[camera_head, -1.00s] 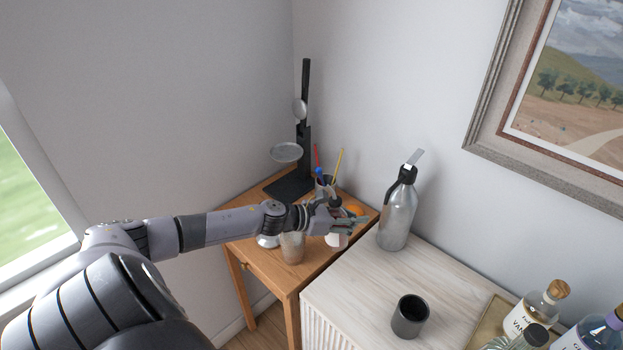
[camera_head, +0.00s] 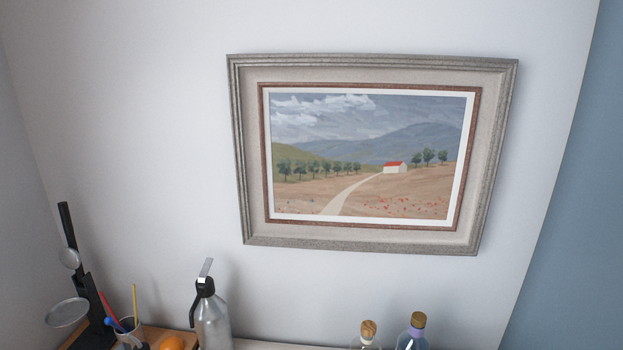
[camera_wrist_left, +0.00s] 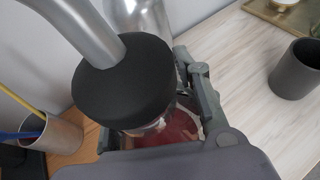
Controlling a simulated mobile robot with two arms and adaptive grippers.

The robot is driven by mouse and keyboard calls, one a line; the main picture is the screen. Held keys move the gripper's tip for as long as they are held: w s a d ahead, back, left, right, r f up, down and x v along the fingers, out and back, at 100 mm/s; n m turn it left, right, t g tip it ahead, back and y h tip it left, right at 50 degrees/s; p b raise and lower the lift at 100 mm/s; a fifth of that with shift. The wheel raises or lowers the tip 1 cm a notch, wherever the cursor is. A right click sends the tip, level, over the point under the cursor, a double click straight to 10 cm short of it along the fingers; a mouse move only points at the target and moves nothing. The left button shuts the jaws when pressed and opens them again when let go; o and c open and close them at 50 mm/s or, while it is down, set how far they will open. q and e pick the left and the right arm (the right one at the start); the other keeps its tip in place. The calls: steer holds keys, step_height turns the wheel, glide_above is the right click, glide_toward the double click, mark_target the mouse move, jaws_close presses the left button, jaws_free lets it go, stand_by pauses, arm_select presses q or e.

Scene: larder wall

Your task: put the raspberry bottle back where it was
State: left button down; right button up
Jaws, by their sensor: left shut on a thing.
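The raspberry bottle (camera_wrist_left: 160,134) shows in the left wrist view from above. It has a black round cap (camera_wrist_left: 122,85) with a silver spout, and red contents show below the cap. My left gripper (camera_wrist_left: 152,112) is shut on this bottle, with a finger on each side just under the cap. The bottle's lower part and base are hidden by the cap and gripper, so I cannot tell whether it touches a surface. The head view shows neither my grippers nor this bottle. My right gripper is out of view.
In the left wrist view, a dark cup (camera_wrist_left: 297,70) stands on the pale cabinet top (camera_wrist_left: 235,60), with a gold tray (camera_wrist_left: 262,8) behind. A pen cup (camera_wrist_left: 62,135) is at left.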

arm_select(q)
steer(key=s+d+r+m+g+h+b, duration=0.2)
steer(key=s+d+m+b, duration=0.1)
steer(key=d, duration=0.6)
steer(key=s+d+r+m+g+h+b, duration=0.2)
steer(key=s+d+h+b, duration=0.1)
steer(key=d, duration=0.6)
steer(key=s+f+b, duration=0.2)
steer(key=s+b, duration=0.5)
steer(key=s, duration=0.1)
steer(key=shift+s+d+y, duration=0.3)
steer(key=shift+s+d, duration=0.1)
steer(key=shift+w+r, duration=0.1)
